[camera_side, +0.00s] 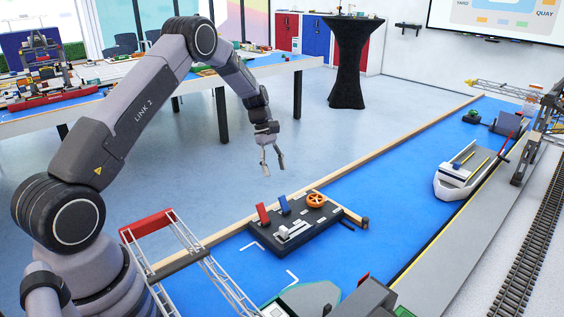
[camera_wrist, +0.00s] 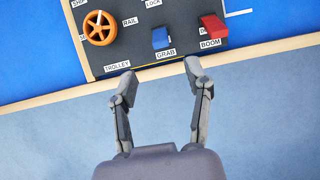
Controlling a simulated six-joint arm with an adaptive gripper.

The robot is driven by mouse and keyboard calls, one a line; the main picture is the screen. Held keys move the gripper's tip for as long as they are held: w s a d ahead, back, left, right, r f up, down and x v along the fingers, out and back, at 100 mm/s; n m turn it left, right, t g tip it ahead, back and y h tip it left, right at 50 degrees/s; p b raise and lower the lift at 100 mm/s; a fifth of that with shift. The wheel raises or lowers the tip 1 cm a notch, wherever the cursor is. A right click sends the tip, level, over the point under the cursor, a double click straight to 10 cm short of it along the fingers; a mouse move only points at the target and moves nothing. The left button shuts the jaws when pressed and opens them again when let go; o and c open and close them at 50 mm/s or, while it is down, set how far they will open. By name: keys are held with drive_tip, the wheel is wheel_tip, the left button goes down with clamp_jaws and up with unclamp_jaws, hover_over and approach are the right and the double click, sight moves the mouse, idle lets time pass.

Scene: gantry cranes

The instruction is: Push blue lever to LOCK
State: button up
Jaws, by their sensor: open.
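The blue lever (camera_side: 284,204) stands on the dark control panel (camera_side: 322,232), between the red lever (camera_side: 263,214) and the orange wheel (camera_side: 316,200). In the wrist view the blue lever (camera_wrist: 160,38) is near the top middle, above the GRAB label, with a LOCK label (camera_wrist: 153,3) beyond it. My gripper (camera_side: 272,163) hangs above and behind the panel, open and empty. In the wrist view its fingers (camera_wrist: 159,80) are spread apart, short of the blue lever and not touching it.
The red lever (camera_wrist: 213,28) by the BOOM label and the orange wheel (camera_wrist: 100,28) flank the blue lever. A wooden edge strip (camera_wrist: 60,96) borders the blue mat. A red-topped lattice crane (camera_side: 147,224) stands left of the panel.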

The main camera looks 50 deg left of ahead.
sight(282, 197)
drive_tip(key=x, duration=0.9)
drive_tip(key=shift+d+f, duration=0.1)
drive_tip(key=shift+f, duration=0.05)
clamp_jaws()
